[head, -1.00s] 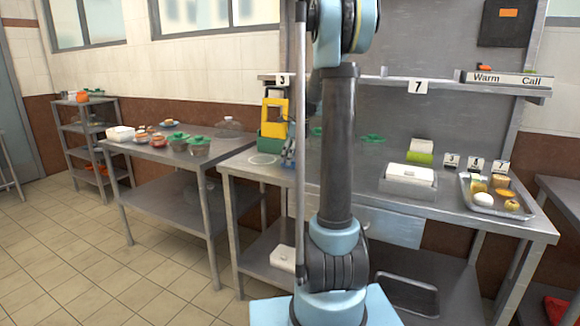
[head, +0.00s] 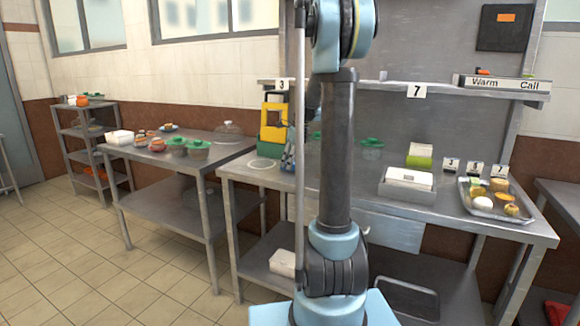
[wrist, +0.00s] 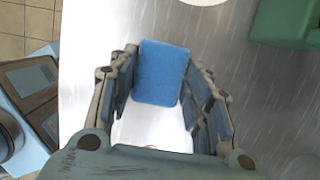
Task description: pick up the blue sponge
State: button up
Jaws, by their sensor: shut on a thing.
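The blue sponge (wrist: 161,72) is upright between the two fingers of my gripper (wrist: 157,92) in the wrist view. The fingers press against its left and right sides, and its broad blue face shows above a bright metal surface. In the head view my gripper (head: 287,160) shows only in part at the left end of the metal counter, mostly behind my own arm. I cannot make out the sponge clearly there.
A yellow and green stand (head: 273,125) is close to my gripper on the counter (head: 330,190). A white-lidded box (head: 408,180) and a food tray (head: 497,212) are farther right. A side table (head: 165,155) holds lidded pots at left. A shelf (head: 362,86) runs above.

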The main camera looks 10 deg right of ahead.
notch_tip(320, 180, up, 10)
jog(key=shift+f, duration=0.25)
